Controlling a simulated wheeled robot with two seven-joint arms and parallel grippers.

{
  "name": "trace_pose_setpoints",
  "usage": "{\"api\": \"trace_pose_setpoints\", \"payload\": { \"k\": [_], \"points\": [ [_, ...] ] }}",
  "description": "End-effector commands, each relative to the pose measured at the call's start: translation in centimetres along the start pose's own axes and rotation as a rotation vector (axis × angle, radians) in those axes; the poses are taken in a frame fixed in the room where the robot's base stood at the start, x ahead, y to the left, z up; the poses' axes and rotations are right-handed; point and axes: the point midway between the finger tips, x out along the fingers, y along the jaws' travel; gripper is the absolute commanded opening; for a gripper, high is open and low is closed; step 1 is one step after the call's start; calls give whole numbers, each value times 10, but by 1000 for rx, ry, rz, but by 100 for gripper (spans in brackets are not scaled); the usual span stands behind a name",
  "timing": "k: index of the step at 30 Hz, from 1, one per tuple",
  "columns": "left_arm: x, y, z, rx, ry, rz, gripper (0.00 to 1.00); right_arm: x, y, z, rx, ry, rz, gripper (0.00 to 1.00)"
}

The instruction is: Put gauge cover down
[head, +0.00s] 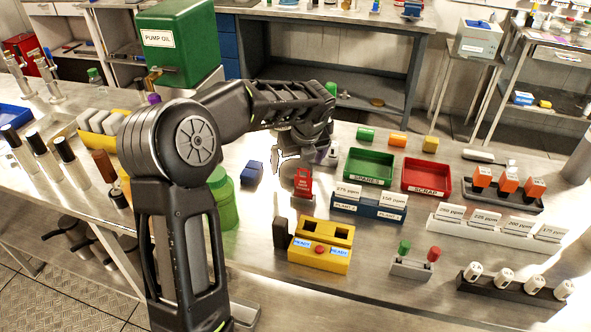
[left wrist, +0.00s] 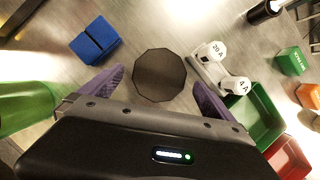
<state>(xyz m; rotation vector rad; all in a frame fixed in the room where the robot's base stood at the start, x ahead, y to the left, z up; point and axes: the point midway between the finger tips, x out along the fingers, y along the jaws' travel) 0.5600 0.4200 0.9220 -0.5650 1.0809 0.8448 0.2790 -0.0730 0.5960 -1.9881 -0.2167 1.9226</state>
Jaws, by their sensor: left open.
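A dark, many-sided disc, which looks like the gauge cover (left wrist: 160,72), shows in the left wrist view over the steel bench, between and just beyond my fingertips. My left gripper (left wrist: 162,84) is open, with its two purple fingers spread on either side of the disc and apart from it. In the head view my left gripper (head: 305,150) points down over the bench, behind the red tag stand (head: 303,182). The arm and hand hide much of the cover there. I cannot tell whether the disc lies flat on the bench. My right gripper is not in view.
A blue block (left wrist: 95,40) and a green jar (head: 222,198) stand left of the hand. A white holder marked 20 A and 4 A (left wrist: 218,68) is close on the right. Green (head: 369,166) and red (head: 427,176) trays and a yellow box (head: 320,258) stand nearby.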

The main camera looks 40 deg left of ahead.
Motion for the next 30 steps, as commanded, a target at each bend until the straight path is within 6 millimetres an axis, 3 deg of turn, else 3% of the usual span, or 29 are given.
{"api": "trace_pose_setpoints", "payload": {
  "k": [3, 7, 25, 30],
  "points": [
    [19, 1, -1, -1, 3, 3, 100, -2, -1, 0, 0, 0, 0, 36],
    [29, 0, -1, 0, 1, 1, 100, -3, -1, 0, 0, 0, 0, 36],
    [29, 0, -1, 0, 0, 1, 100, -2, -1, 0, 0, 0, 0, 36],
    [29, 0, -1, 0, 0, 1, 86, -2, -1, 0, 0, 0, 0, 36]
  ]
}}
